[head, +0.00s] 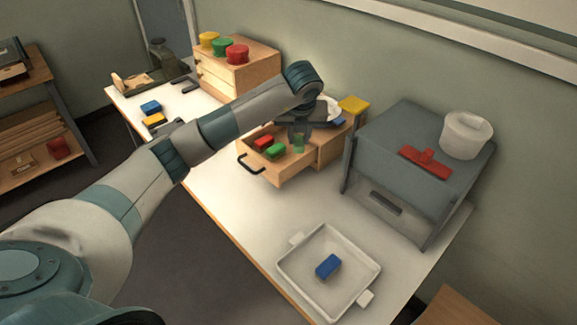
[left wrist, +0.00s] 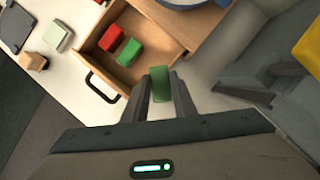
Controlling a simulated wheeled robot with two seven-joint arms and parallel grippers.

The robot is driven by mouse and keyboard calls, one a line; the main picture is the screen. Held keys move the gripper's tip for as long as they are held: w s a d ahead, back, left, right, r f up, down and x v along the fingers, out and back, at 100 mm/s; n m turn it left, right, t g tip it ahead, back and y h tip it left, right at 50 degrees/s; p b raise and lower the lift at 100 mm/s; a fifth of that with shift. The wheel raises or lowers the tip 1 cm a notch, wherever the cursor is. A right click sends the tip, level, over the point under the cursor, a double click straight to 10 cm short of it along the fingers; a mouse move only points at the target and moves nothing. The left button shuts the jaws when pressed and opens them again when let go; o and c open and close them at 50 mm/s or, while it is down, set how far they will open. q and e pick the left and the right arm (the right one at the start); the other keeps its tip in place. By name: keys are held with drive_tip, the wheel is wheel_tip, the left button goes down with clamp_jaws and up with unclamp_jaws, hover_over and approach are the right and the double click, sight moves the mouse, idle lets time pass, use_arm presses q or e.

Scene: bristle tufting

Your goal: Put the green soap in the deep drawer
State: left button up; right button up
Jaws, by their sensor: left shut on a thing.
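My left gripper (head: 299,132) is shut on a green soap (head: 299,146), which hangs below the fingertips. The soap also shows between the fingers in the left wrist view (left wrist: 160,83). An open wooden drawer (head: 290,171) with a black handle sticks out of a low wooden cabinet (head: 333,147). It holds a red block (head: 263,142) and another green block (head: 275,152). In the head view the held soap appears over the drawer's right part, near the cabinet front. In the left wrist view it overlaps the drawer's edge, so its height above the floor is unclear. My right gripper is out of view.
A grey box (head: 412,150) with a red object (head: 426,161) and white pot (head: 465,136) stands right of the cabinet. A white tray (head: 290,280) holding a blue block (head: 328,266) is in front. A yellow block (head: 354,105) sits on the cabinet. Table between drawer and tray is clear.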

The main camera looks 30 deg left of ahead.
use_arm(q)
drive_tip(key=n, duration=0.1)
drive_tip(key=w+a+n+g+y, duration=0.1)
drive_tip(key=n, duration=0.1)
drive_tip(key=a+n, duration=0.1)
drive_tip(key=n, duration=0.1)
drive_tip(key=shift+w+a+f, duration=0.25)
drive_tip(key=shift+w, duration=0.05)
drive_tip(key=a+n, duration=0.1)
drive_tip(key=n+g+y, duration=0.1)
drive_tip(key=n, duration=0.1)
drive_tip(key=shift+w+a+f+n+g, duration=0.2)
drive_tip(key=shift+w+a+n+g, duration=0.1)
drive_tip(key=shift+w+a, duration=0.1)
drive_tip(key=shift+s, duration=0.1)
